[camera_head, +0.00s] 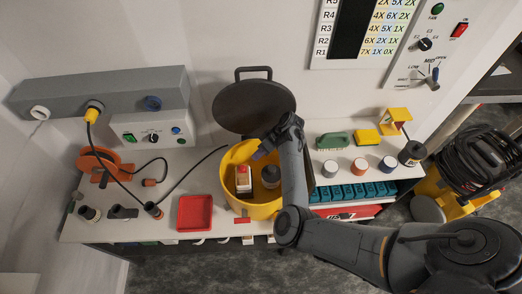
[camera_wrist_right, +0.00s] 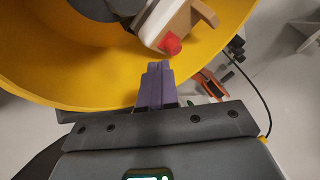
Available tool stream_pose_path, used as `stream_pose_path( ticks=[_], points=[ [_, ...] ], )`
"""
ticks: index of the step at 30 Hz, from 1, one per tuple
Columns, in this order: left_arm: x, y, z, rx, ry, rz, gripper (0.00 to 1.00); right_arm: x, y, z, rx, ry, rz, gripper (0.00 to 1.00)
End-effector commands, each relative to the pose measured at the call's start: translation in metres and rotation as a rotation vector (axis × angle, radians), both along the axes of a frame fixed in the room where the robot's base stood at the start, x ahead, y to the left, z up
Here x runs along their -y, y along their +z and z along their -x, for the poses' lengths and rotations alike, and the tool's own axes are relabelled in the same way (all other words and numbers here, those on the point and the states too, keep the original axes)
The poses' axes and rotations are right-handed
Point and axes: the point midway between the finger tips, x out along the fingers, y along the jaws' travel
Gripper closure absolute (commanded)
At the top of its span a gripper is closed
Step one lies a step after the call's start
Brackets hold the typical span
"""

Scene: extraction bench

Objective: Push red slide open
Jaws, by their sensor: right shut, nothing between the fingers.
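A small red bar (camera_head: 242,220) shows at the front lower edge of the yellow tub (camera_head: 262,211), by the bench's front edge. A red tip (camera_wrist_right: 171,45) also shows on a white and tan block (camera_wrist_right: 165,20) inside the tub; in the head view this block (camera_head: 243,183) stands upright. I cannot tell for sure which red part is the slide. My left gripper is not in view.
A dark round container (camera_head: 271,177) stands in the tub beside the block. The tub's dark lid (camera_head: 254,106) leans behind. A red tray (camera_head: 195,212) lies left of the tub.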

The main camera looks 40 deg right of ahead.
Motion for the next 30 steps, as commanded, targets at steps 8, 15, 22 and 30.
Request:
stream_pose_path(
  ticks=[8,15,22,30],
  points=[
    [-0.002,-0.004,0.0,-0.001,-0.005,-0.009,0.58,-0.019,-0.031,-0.013,-0.001,0.0,-0.001,1.0],
    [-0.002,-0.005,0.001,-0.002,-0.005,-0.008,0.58,-0.025,-0.041,-0.018,0.0,-0.001,0.002,1.0],
    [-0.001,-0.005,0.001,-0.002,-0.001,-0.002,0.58,-0.026,-0.042,-0.018,0.0,-0.001,0.002,1.0],
    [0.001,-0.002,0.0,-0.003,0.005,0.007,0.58,-0.026,-0.041,-0.018,-0.001,-0.001,0.002,1.0]
  ],
)
